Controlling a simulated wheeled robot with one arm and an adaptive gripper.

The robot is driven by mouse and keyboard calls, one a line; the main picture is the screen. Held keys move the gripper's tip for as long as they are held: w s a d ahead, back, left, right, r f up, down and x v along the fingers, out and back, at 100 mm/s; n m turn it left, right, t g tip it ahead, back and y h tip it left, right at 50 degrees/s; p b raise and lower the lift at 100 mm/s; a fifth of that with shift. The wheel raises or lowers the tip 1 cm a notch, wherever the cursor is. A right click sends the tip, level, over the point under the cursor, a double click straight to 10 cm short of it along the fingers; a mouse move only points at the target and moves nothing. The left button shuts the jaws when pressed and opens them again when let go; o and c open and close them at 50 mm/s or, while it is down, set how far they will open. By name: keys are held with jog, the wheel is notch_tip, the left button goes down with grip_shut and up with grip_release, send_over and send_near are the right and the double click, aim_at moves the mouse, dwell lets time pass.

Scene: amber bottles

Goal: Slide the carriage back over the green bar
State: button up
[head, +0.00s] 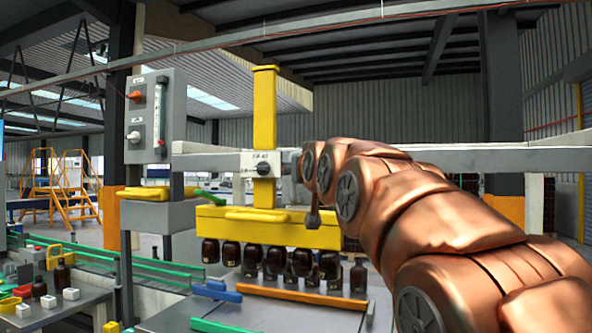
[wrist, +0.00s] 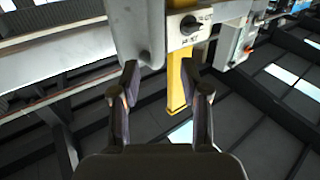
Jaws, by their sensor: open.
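The carriage is a white block with a dark knob (head: 262,165) on a grey horizontal beam (head: 420,160), with a yellow upright (head: 265,100). A yellow crosspiece (head: 270,230) below it carries a row of several amber bottles (head: 251,258). A green bar (head: 214,326) lies on the table at the bottom edge, partly cut off. My gripper (wrist: 161,82) is open in the wrist view, beside the carriage's knob block (wrist: 190,25) and yellow upright (wrist: 178,88). A grey rounded part (wrist: 138,30) is close to the left finger; contact is unclear. The head view mostly hides the gripper behind my arm.
An orange bar (head: 300,297) and a blue bar (head: 217,292) lie on the table below the bottles. A grey switch box (head: 155,115) stands left of the carriage. A conveyor with green rails (head: 150,262) and a side table with loose bottles (head: 62,273) are farther left.

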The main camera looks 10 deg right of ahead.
jog(key=shift+s, duration=1.9)
jog(key=s+d+f+g+p, duration=0.1)
jog(key=s+f+g, duration=0.25)
jog(key=f, duration=0.65)
jog(key=s+f+g+p, duration=0.1)
jog(key=s+f+g, duration=0.25)
jog(key=f, duration=0.65)
jog(key=s+d+f+g+p, duration=0.1)
jog(key=s+f+g, duration=0.25)
jog(key=f, duration=0.65)
jog(key=s+f+g, duration=0.3)
jog(key=s+f, duration=0.3)
jog(key=s, duration=0.4)
jog(key=s+f+g+p, duration=0.1)
jog(key=s+f+g, duration=0.2)
jog(key=s+f, duration=0.3)
jog(key=s+f+g+p, duration=0.1)
jog(key=s+f+g, duration=0.2)
jog(key=s, duration=1)
notch_tip(320, 180, down, 4)
jog(key=shift+s+d+r, duration=0.2)
jog(key=shift+s, duration=0.2)
